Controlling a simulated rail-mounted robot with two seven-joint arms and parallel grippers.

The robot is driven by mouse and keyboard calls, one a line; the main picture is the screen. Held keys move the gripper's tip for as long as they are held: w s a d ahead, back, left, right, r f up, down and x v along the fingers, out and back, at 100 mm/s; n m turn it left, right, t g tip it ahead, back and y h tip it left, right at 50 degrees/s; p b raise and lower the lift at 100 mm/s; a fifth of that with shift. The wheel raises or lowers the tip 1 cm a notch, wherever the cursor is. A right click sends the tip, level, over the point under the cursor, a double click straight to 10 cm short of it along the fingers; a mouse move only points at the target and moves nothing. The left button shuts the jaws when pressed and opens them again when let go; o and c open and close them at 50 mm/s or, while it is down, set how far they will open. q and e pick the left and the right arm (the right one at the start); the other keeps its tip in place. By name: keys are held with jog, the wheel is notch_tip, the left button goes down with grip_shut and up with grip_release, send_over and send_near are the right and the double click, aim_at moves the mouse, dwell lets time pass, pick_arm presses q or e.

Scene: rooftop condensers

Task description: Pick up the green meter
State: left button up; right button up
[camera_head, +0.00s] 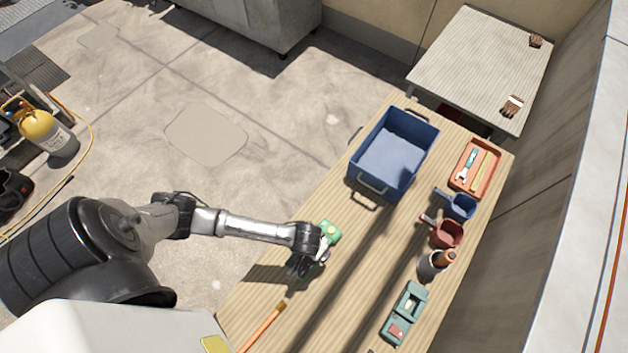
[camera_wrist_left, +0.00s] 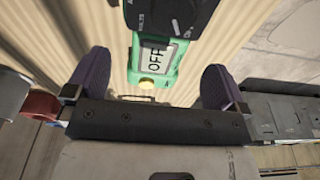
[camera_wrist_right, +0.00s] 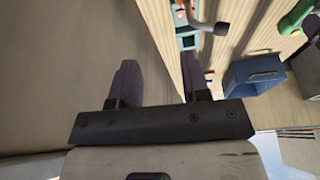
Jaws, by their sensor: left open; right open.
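The green meter (camera_head: 330,231) lies at the left edge of the wooden table. My right gripper (camera_wrist_right: 160,80) is open and empty, outside the head view.
A blue bin (camera_head: 421,129) stands behind the meter. Along the right side are an orange tray (camera_head: 463,186) with tools, blue (camera_head: 461,207) and red (camera_head: 447,235) scoops, a cup (camera_head: 431,266) and a teal device (camera_head: 405,315). An orange-handled brush (camera_head: 262,328) lies in front.

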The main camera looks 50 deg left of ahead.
pick_arm(q)
jog(key=shift+w+a+f+b, duration=0.15)
jog(key=shift+w+f, duration=0.1)
jog(key=shift+f, duration=1.1)
jog(key=shift+w+d+f+b, duration=0.1)
jog(key=shift+w+f+b, duration=0.1)
jog(key=shift+f, duration=1.15)
jog(key=shift+c, duration=0.5)
jog(key=c, duration=0.7)
jog(key=shift+c, duration=0.4)
jog(key=shift+r, duration=0.15)
